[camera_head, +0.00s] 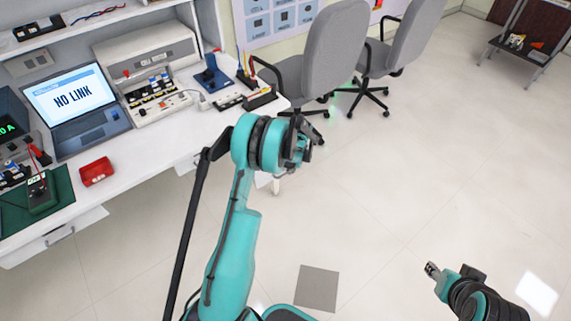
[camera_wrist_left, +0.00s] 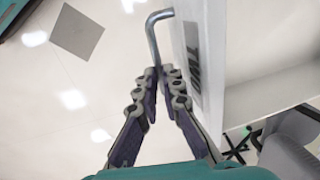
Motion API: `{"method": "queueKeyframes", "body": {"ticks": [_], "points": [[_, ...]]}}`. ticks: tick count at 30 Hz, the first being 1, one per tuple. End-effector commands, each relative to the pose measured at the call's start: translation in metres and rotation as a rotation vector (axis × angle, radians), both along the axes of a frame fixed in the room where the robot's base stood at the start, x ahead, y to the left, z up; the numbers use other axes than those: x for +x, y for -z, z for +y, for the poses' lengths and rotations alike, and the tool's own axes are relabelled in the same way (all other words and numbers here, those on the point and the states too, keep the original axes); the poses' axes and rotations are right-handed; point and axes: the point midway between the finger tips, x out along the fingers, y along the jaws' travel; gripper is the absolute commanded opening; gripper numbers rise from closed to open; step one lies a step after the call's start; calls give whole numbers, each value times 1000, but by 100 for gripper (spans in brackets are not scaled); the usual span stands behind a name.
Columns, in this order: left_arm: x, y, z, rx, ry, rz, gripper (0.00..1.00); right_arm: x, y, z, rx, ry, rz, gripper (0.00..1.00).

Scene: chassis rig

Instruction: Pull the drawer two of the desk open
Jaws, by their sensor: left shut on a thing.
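In the left wrist view a white drawer front (camera_wrist_left: 188,40) with dark lettering, seen at a steep slant, stands to the right of my fingers. A bent grey metal handle (camera_wrist_left: 154,38) sticks out from it. My left gripper (camera_wrist_left: 158,72) is shut on the handle's lower part. In the head view my left gripper (camera_head: 302,150) is beyond the desk's right front corner, and my arm hides most of this drawer. My right gripper (camera_head: 432,269) is at the lower right, over the floor, away from the desk; its finger gap is too small to judge.
The white desk (camera_head: 150,150) carries a laptop (camera_head: 78,108), a red tray (camera_head: 96,171) and instruments. Another drawer with a handle (camera_head: 60,236) shows at the lower left. Grey chairs (camera_head: 330,50) stand beyond the desk's right end. The floor in front is clear.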

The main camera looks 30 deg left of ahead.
Motion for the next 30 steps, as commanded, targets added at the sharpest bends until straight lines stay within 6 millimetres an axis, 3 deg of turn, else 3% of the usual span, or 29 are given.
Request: {"method": "queueKeyframes", "body": {"ticks": [8,9,10,20,25,30], "points": [[-1,0,-3,1,0,-2,0,0,0,0,0,0,0,40],[-1,0,-3,1,0,-2,12,0,0,0,0,0,0,40],[-1,0,-3,1,0,-2,17,0,0,0,0,0,0,40],[-1,-2,-3,2,0,-2,17,0,0,0,0,0,0,40],[-3,-23,-7,2,1,-2,17,0,0,0,0,0,0,40],[-6,-60,-14,1,0,-2,17,0,0,0,0,0,0,40]]}}
